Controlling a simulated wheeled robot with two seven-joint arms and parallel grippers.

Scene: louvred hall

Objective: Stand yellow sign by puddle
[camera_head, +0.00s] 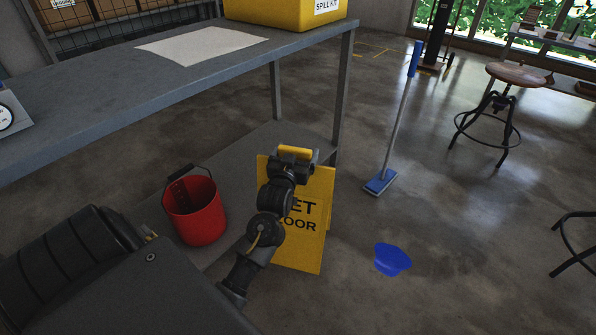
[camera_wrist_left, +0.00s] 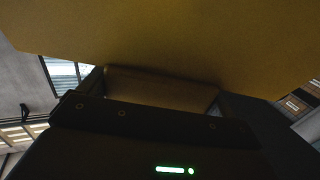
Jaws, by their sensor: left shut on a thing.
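The yellow wet floor sign (camera_head: 305,245) is upright in the head view, beside the grey bench. My left gripper (camera_head: 295,158) is shut on its top handle, and my arm covers part of the lettering. In the left wrist view the sign's yellow panel (camera_wrist_left: 180,35) fills the top, close to the gripper (camera_wrist_left: 160,88). Whether the sign's foot touches the floor I cannot tell. The blue puddle (camera_head: 392,259) lies on the floor to the right of the sign, apart from it. My right gripper is not in view.
A red bucket (camera_head: 195,208) stands on the bench's lower shelf, left of the sign. The grey bench (camera_head: 110,75) carries a yellow spill kit box (camera_head: 285,12). A blue mop (camera_head: 382,182) stands behind the puddle. A stool (camera_head: 515,75) is at the right. Floor around the puddle is clear.

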